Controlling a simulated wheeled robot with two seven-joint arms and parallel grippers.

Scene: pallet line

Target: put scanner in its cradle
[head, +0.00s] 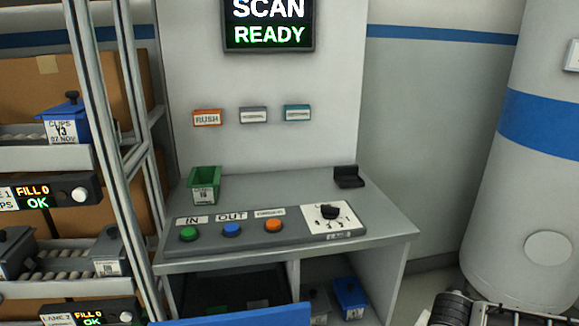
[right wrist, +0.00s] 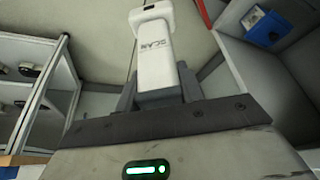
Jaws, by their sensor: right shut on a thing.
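The white scanner (right wrist: 153,55), with lettering on its handle, is in the right wrist view. My right gripper (right wrist: 158,88) is shut on its handle, with one dark finger on each side. The scanner's head is at the top of that view, away from the gripper body. A small black holder (head: 349,177), which looks like the cradle, stands empty at the back right of the grey desk (head: 270,187) in the head view. The scanner does not show in the head view. My left gripper is in neither view.
A green bin (head: 204,184) stands at the desk's back left. A sloped button panel (head: 260,226) with a dial runs along the front. A shelf rack (head: 95,130) stands left and a large white cylinder (head: 530,170) right. The desk around the holder is clear.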

